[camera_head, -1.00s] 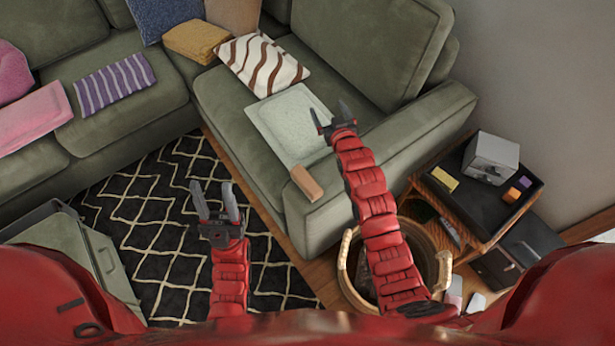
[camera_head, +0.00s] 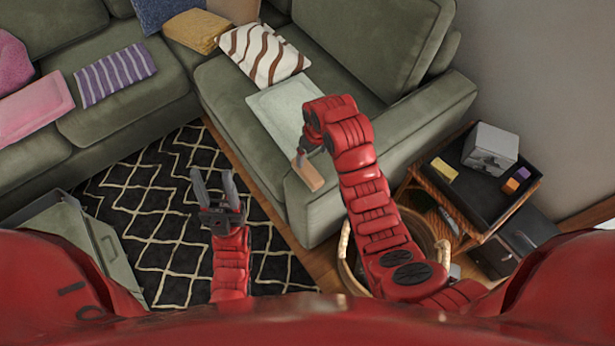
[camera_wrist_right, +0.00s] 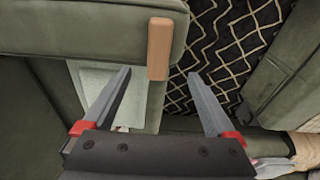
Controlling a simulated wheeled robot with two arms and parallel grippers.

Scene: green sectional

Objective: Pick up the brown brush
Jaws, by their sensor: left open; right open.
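The brown brush (camera_head: 308,174) is a small, wooden-looking block lying at the front corner of the green sofa seat. It also shows in the right wrist view (camera_wrist_right: 160,40), ahead of the fingertips and lined up with the gap between them. My right gripper (camera_wrist_right: 160,73) is open and empty. In the head view my right gripper (camera_head: 304,154) points down close to the brush, partly hidden by its own wrist; I cannot tell whether they touch. My left gripper (camera_head: 212,175) is open and empty above the patterned rug.
A pale tray-like item (camera_head: 285,112) lies on the seat behind the brush. The sofa arm (camera_head: 415,125) rises to the right. A woven basket (camera_head: 345,262) and a side table (camera_head: 470,200) stand at the right. A grey-green case (camera_head: 75,235) is at the lower left.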

